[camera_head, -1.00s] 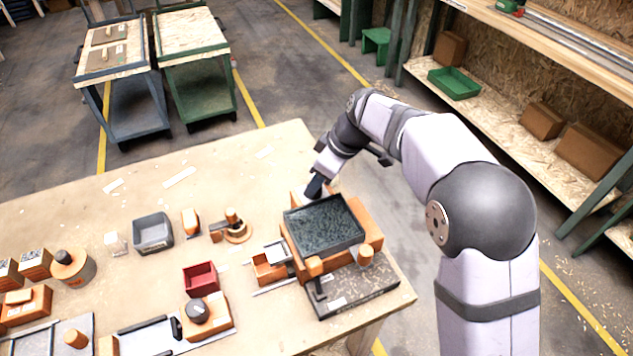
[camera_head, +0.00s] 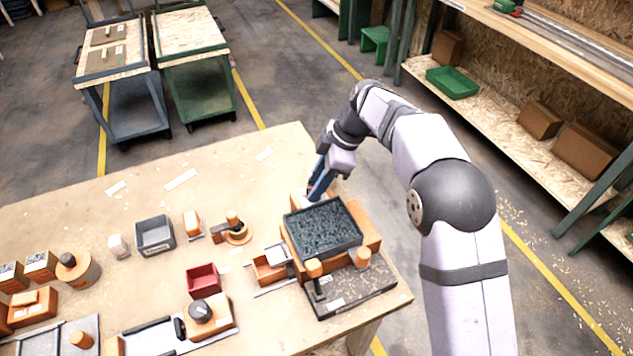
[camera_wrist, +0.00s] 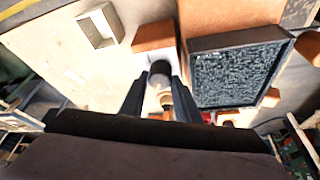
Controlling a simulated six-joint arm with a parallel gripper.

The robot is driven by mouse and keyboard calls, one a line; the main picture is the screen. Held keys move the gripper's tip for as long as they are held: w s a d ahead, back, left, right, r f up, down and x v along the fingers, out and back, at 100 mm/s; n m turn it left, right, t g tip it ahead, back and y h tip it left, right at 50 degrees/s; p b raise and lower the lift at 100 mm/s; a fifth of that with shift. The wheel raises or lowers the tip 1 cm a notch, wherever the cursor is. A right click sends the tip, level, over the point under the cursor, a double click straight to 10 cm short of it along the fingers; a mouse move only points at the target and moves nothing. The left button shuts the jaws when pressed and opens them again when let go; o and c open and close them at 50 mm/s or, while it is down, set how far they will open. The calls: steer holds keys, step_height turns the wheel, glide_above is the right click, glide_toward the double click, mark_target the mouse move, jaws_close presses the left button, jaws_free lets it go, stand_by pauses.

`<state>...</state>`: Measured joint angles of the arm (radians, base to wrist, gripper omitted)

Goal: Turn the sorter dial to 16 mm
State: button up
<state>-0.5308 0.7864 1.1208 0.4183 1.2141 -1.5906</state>
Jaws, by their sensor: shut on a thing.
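The sorter (camera_head: 368,222) is an orange body at the right end of the table, bearing a dark tray (camera_head: 322,228) of dark grains. My gripper (camera_head: 314,194) reaches down at its back left corner, beside a pale plate. In the wrist view, my gripper (camera_wrist: 160,84) has its two dark fingers on either side of a dark round knob (camera_wrist: 159,67), seemingly the sorter dial, and is shut on it. The tray also shows at right in the wrist view (camera_wrist: 236,76). The dial is hidden behind the fingers in the head view. No marks on it can be read.
In front of the sorter are a dark base plate (camera_head: 352,290) and orange posts (camera_head: 314,268).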

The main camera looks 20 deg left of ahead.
steer(key=o, duration=1)
steer(key=shift+o, duration=0.2)
steer(key=v, duration=0.7)
steer(key=shift+r+b, duration=0.15)
steer(key=shift+b, duration=0.3)
steer(key=shift+d, duration=0.1)
